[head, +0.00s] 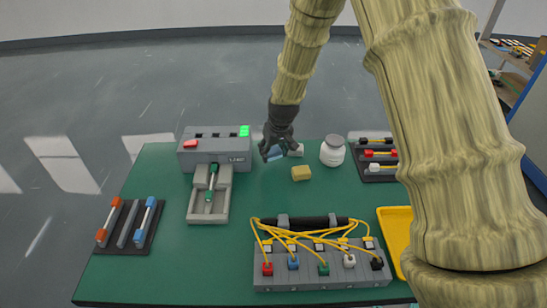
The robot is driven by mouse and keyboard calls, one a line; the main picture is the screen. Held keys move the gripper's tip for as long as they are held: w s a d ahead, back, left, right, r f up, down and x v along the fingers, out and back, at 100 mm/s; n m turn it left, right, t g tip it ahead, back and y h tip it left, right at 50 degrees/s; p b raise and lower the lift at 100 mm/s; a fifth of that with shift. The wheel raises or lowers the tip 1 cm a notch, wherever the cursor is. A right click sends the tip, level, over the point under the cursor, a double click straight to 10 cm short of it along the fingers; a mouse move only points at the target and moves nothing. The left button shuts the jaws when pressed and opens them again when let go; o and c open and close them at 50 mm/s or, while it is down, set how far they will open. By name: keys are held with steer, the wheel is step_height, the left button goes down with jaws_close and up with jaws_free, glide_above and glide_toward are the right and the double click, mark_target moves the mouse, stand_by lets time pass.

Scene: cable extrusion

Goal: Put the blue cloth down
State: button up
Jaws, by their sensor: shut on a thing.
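My gripper (279,146) is over the back of the green table (270,192), between the grey machine and the white jar. It is shut on the blue cloth (274,154), of which a small light-blue piece shows beneath the fingers. The rest of the cloth is hidden by the gripper. I cannot tell whether the cloth touches the table.
A grey machine (215,146) with a tray stands left. Near my gripper are a white jar (333,151), a yellow block (301,173) and a pale block (296,149). A connector block with yellow cables (320,264) and a yellow tray (395,235) are in front. The table's centre is clear.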

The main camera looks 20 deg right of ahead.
mark_target(274, 158)
steer(key=shift+f+p, duration=0.35)
steer(key=shift+f, duration=1.35)
steer(key=shift+f, duration=0.15)
steer(key=o, duration=1)
steer(key=shift+b+v, duration=0.55)
steer(key=shift+v, duration=5.6)
